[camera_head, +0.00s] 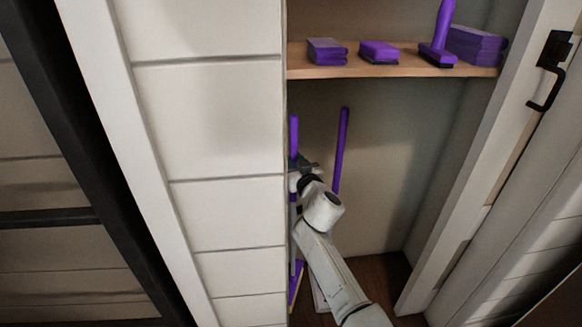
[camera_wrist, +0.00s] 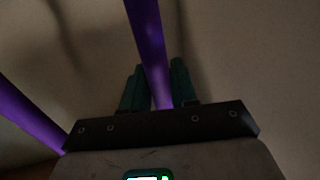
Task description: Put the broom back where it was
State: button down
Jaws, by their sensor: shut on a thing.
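The broom stands upright at the left side of an open closet, its purple handle (camera_head: 294,135) rising beside the left door jamb. Its purple and yellowish head (camera_head: 296,282) is low down, near the closet floor. My gripper (camera_head: 303,164) is at the upper part of this handle. In the wrist view my two dark green fingers (camera_wrist: 155,90) are closed on either side of a purple handle (camera_wrist: 147,35). The broom's lower pole is partly hidden by the jamb and my arm.
A second purple handle (camera_head: 341,150) stands close to the right of the broom; its lower end is behind my arm. A wooden shelf (camera_head: 375,70) above holds purple cloths, a sponge and a brush (camera_head: 440,35). Closet floor (camera_head: 385,275) at right is clear.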

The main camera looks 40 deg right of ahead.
dwell(0.3)
jog(key=shift+f, duration=0.2)
jog(key=c, duration=0.9)
grip_release()
